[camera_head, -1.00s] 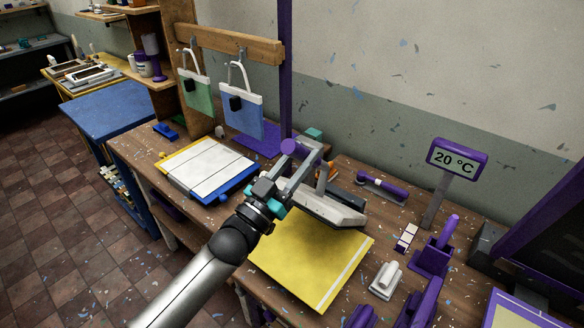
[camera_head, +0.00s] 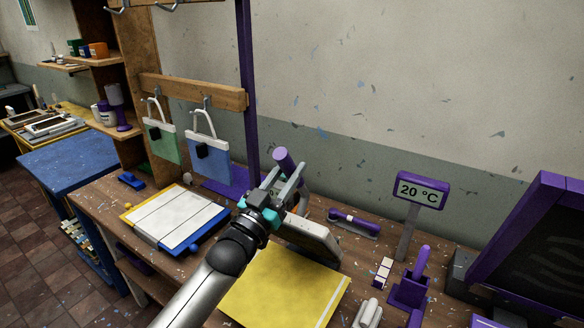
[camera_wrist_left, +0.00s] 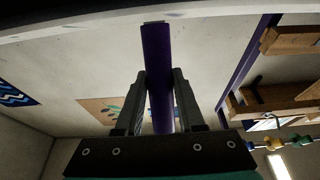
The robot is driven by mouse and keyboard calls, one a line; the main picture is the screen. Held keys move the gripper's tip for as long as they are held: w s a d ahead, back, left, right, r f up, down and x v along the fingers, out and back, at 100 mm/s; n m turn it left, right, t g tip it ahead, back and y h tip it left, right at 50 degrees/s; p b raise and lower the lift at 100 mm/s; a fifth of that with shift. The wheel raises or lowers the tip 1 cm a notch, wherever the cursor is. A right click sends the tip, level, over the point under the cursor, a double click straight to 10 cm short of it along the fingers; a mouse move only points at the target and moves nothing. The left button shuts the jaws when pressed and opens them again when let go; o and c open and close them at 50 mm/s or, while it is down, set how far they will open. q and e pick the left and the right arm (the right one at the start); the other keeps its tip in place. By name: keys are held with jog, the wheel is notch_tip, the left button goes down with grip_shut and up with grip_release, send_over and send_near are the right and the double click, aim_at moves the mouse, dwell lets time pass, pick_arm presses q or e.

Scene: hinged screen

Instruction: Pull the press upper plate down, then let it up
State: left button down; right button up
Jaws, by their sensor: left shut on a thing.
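The press has a grey-white upper plate (camera_head: 318,243) behind the yellow board, partly hidden by my left gripper; it looks tilted. Its purple handle (camera_head: 284,157) rises above the gripper. My left gripper (camera_head: 287,173) is shut around this handle, one finger on each side. In the left wrist view the purple handle (camera_wrist_left: 157,75) runs between the two fingers (camera_wrist_left: 159,100). My right gripper is in neither current view.
A yellow board (camera_head: 285,288) lies at the front. A white panel on a blue-and-yellow base (camera_head: 172,218) lies to the left. A 20 °C display (camera_head: 421,190) and purple stands (camera_head: 410,292) are to the right. Bags (camera_head: 208,160) hang behind.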

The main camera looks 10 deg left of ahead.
pick_arm(q)
jog(key=f+b+x, duration=0.1)
jog(key=b+x, duration=0.4)
jog(key=x, duration=0.5)
jog(key=shift+w+f, duration=0.2)
jog(key=shift+w, duration=0.15)
jog(key=shift+d, duration=0.15)
jog(key=shift+b, duration=0.35)
